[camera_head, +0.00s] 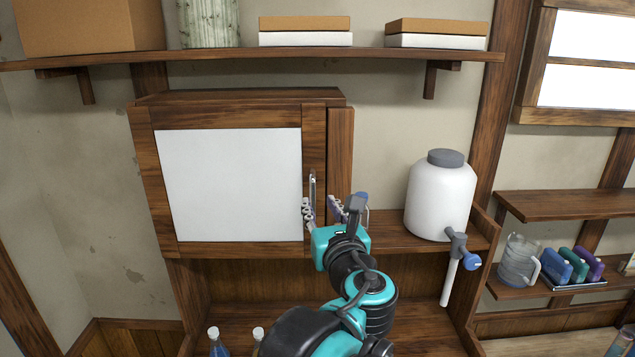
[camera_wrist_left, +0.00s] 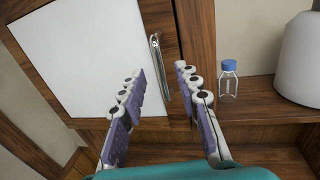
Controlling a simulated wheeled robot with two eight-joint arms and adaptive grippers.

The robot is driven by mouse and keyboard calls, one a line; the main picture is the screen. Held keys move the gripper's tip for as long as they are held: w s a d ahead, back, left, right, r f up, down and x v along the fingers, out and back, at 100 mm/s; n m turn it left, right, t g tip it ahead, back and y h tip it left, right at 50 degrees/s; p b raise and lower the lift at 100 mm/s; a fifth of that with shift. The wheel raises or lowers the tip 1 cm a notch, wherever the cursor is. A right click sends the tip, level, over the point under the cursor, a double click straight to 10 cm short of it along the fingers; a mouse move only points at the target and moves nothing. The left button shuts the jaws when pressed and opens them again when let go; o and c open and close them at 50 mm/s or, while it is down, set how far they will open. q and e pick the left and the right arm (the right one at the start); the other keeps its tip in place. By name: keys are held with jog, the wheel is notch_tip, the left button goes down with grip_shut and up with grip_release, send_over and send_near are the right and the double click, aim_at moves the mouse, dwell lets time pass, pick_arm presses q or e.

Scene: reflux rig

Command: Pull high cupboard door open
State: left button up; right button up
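The high cupboard (camera_head: 240,98) hangs below the top shelf, its wood-framed door with a white panel (camera_head: 228,185) facing me. The door appears shut or nearly so. A slim metal handle (camera_head: 312,187) stands upright at the door's right edge; it also shows in the left wrist view (camera_wrist_left: 157,65). My left gripper (camera_head: 322,203) is open at the handle's lower part. In the left wrist view its fingers (camera_wrist_left: 160,80) are spread, with the handle between and just beyond the tips; no contact is visible. My right gripper is not in view.
A small blue-capped bottle (camera_wrist_left: 228,82) stands on the shelf right of the cupboard, close to my gripper. A white jug with a tap (camera_head: 440,195) stands further right. Boxes (camera_head: 305,32) sit on the shelf above. Bottles (camera_head: 217,343) stand below.

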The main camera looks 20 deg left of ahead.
aim_at(314, 195)
pick_arm(q)
jog(key=p+x, duration=0.1)
jog(key=x, duration=0.6)
jog(key=shift+a, duration=0.1)
grip_shut()
